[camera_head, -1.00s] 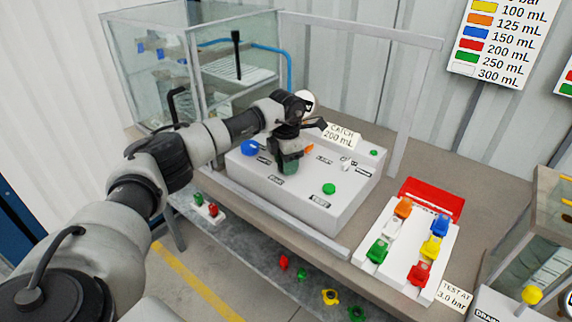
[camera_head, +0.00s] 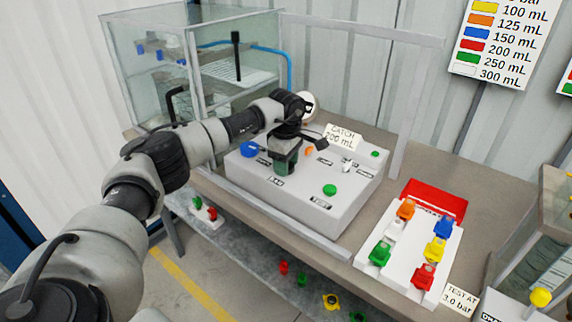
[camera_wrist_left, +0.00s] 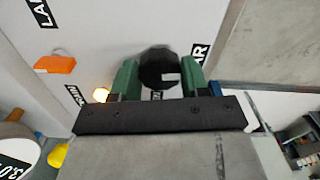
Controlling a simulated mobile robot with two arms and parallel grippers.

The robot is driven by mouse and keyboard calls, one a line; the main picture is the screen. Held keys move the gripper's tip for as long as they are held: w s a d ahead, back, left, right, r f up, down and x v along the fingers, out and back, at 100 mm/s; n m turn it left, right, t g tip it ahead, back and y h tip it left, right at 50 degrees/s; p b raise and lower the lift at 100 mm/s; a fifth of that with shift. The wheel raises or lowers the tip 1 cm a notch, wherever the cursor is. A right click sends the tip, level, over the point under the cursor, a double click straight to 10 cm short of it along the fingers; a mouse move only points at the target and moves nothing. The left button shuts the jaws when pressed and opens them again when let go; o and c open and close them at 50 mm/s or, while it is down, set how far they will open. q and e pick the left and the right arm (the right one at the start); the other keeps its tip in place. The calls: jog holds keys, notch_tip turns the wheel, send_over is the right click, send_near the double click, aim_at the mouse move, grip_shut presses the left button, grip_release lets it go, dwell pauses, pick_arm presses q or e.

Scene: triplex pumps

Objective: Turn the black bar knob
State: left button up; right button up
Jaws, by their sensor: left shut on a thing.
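The black bar knob (camera_wrist_left: 159,68) shows in the wrist view as a dark, blurred shape with a small pale mark. It sits between the two green fingers of my left gripper (camera_wrist_left: 160,80), which is shut on it. In the head view my left gripper (camera_head: 286,160) points down at the front of the grey-white control box (camera_head: 330,212). There the gripper hides the knob. My right gripper is not in view.
A white tray of coloured pieces (camera_head: 405,283) lies to the right. A glass tank (camera_head: 150,85) stands behind.

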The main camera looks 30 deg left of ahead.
pick_arm(q)
jog(key=m, duration=0.5)
jog(key=shift+r+m+b, duration=0.1)
jog(key=shift+m+b, duration=0.2)
jog(key=shift+b, duration=0.05)
jog(key=m, duration=0.4)
jog(key=shift+m, duration=0.4)
jog(key=o, duration=0.9)
notch_tip(320, 180, up, 11)
jog(key=shift+f+b, duration=0.1)
jog(key=shift+b, duration=0.65)
